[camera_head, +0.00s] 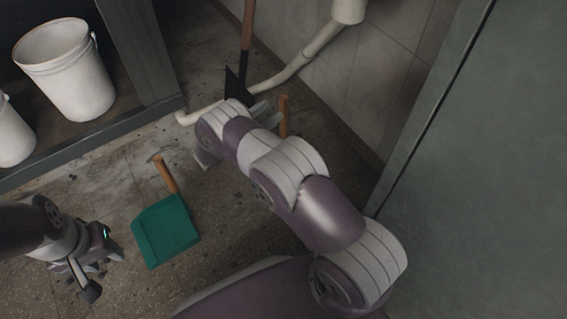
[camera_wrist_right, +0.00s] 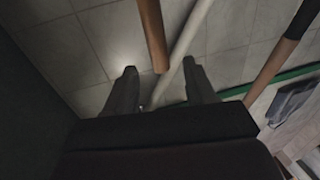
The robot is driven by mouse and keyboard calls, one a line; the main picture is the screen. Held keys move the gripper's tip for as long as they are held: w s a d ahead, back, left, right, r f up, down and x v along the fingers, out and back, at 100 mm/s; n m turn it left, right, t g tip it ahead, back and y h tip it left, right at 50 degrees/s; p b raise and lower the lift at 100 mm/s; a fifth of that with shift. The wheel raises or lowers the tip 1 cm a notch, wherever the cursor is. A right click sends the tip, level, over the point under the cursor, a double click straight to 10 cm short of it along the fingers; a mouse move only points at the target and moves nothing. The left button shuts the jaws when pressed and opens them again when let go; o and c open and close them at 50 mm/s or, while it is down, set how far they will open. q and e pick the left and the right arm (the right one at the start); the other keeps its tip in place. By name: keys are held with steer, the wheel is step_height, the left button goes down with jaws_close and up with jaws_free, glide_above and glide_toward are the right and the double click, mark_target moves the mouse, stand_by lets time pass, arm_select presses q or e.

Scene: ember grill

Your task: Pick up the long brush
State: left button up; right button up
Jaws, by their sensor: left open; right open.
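A wooden handle (camera_head: 283,115) stands upright beside my right gripper (camera_head: 264,110) in the head view; its lower part is hidden by my arm, so I cannot tell whether it is the long brush. In the right wrist view a wooden handle (camera_wrist_right: 153,35) points down, its end between and beyond the open fingers of my right gripper (camera_wrist_right: 160,72), not gripped. A long-handled tool (camera_head: 246,42) with a black and wood shaft leans by the wall; a similar shaft (camera_wrist_right: 278,58) shows at the right of the wrist view. My left gripper (camera_head: 104,270) is open and empty at lower left.
A green dustpan (camera_head: 166,231) with a wooden handle lies on the floor between my arms. White buckets (camera_head: 70,75) stand on a low shelf (camera_head: 100,130) at upper left. A pale pipe (camera_head: 310,52) runs along the tiled wall. A large grey panel (camera_head: 480,170) fills the right side.

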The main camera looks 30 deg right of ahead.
mark_target(281, 107)
steer(key=b+x, duration=0.2)
steer(key=x, duration=0.1)
steer(key=b+x, duration=0.1)
steer(key=x, duration=0.1)
steer(key=shift+d+f+b, duration=0.25)
steer(key=shift+f+b, duration=0.05)
steer(key=shift+b, duration=0.1)
steer(key=shift+w+d+r, duration=0.1)
steer(key=shift+d+r, duration=0.05)
steer(key=shift+d, duration=0.2)
steer(key=shift+r, duration=0.15)
jaws_close()
